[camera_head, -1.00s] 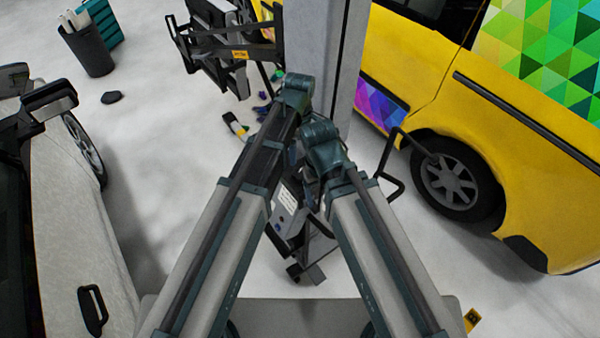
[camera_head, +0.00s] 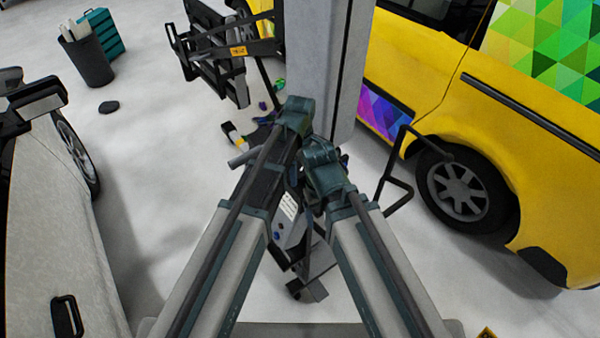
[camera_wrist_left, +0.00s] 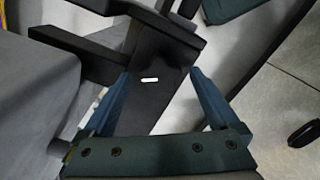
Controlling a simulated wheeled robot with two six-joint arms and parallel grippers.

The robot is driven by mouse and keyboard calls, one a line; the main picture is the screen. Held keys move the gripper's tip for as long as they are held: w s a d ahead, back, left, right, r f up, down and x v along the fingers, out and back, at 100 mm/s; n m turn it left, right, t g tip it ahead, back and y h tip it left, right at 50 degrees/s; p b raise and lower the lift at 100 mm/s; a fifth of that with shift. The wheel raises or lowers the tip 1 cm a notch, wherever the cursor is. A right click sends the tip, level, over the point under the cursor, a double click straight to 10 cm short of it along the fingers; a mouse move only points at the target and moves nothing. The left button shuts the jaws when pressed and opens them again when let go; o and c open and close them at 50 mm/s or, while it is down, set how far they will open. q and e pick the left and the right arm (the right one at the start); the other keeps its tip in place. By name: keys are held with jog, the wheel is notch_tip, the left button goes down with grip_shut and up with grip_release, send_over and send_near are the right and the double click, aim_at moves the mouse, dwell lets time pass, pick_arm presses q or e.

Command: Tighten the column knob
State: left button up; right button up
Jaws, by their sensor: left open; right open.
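A tall grey column (camera_head: 318,60) rises in the head view just beyond my arms. In the left wrist view, my left gripper (camera_wrist_left: 160,76) is open, with its two blue fingers apart and nothing gripped. A flat black part (camera_wrist_left: 155,95) with a small white mark lies beyond and between the fingers. In the head view, my left arm's end (camera_head: 294,115) is in front of the column's base and hides its fingers. My right arm's end (camera_head: 322,170) is lower, close beside it; its gripper is mostly hidden behind the arm.
A black bracket frame (camera_head: 238,50) with a yellow label stands left of the column. A yellow van (camera_head: 430,75) is at right, a white car (camera_head: 55,215) at left. A dark bin (camera_head: 88,60) and teal crate (camera_head: 105,32) stand far left. Open floor lies between.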

pick_arm(q)
jog(key=c, duration=1.4)
jog(key=shift+o, duration=0.2)
jog(key=m, duration=0.5)
jog(key=shift+m, duration=0.3)
jog(key=m, duration=1.2)
jog(key=shift+m, duration=0.3)
jog(key=m, duration=0.5)
jog(key=shift+m, duration=0.3)
